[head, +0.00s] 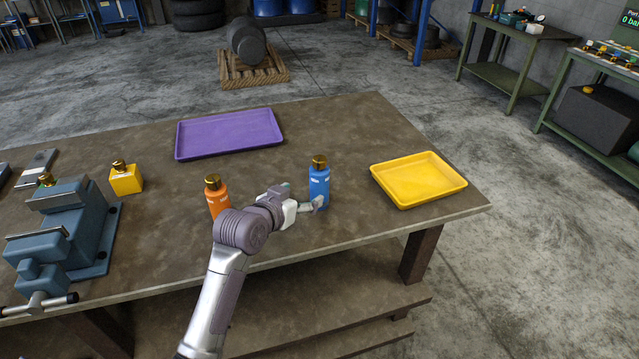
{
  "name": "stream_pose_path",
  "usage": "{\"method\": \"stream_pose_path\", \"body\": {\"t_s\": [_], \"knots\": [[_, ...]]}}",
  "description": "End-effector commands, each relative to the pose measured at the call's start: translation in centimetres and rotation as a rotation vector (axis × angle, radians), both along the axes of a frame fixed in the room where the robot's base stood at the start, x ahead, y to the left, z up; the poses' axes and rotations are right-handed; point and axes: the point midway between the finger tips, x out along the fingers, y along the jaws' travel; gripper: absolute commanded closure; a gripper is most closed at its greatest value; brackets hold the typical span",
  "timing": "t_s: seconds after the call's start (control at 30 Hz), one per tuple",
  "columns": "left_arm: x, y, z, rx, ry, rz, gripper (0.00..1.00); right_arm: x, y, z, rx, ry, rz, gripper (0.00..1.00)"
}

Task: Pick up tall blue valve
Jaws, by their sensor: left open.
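The tall blue valve (319,182), a bottle-shaped part with a gold top, stands upright on the workbench right of centre. My left gripper (303,196) is open just to its left. One fingertip overlaps the lower front of the blue valve in the picture; I cannot tell whether it touches. The far finger is partly hidden behind the gripper body. My right gripper is not in view.
An orange bottle-shaped part (215,190) stands close behind my left arm. A purple tray (230,135) lies behind, a yellow tray (418,180) to the right. A short yellow part (126,179) and a blue vise (62,235) are at left. The bench (345,130) is clear between the trays.

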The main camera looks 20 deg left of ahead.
Motion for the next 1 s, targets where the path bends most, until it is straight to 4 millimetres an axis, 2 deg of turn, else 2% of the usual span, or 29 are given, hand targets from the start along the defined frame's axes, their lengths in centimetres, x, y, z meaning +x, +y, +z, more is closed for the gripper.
{"method": "stream_pose_path", "body": {"t_s": [0.03,0.1,0.17,0.27,0.4,0.5,0.73,0.87,1.0], "knots": [[0.9,-0.3,-0.2,-0.003,0.002,-0.001,0.19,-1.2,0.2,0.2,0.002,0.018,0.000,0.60],[1.9,-0.4,-0.6,-0.002,0.001,0.000,0.19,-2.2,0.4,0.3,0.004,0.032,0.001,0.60],[2.5,-0.5,-0.9,0.000,0.001,-0.001,0.19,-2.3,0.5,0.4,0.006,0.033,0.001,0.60],[3.2,-0.7,-1.3,-0.001,0.000,0.000,0.19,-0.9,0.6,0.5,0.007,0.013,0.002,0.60],[3.8,-0.9,-1.4,-0.001,0.002,-0.001,0.19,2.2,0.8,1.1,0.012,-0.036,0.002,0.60],[4.9,-1.1,-1.6,-0.002,0.002,0.000,0.19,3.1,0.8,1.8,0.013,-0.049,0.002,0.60],[7.5,-1.6,-2.8,0.000,0.001,0.000,0.19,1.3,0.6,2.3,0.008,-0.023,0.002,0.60],[8.0,-1.7,-3.1,0.001,0.001,0.001,0.19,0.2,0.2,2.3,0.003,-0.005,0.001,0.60],[8.1,-1.7,-3.2,0.001,0.001,0.001,0.19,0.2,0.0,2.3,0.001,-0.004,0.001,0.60]]}}
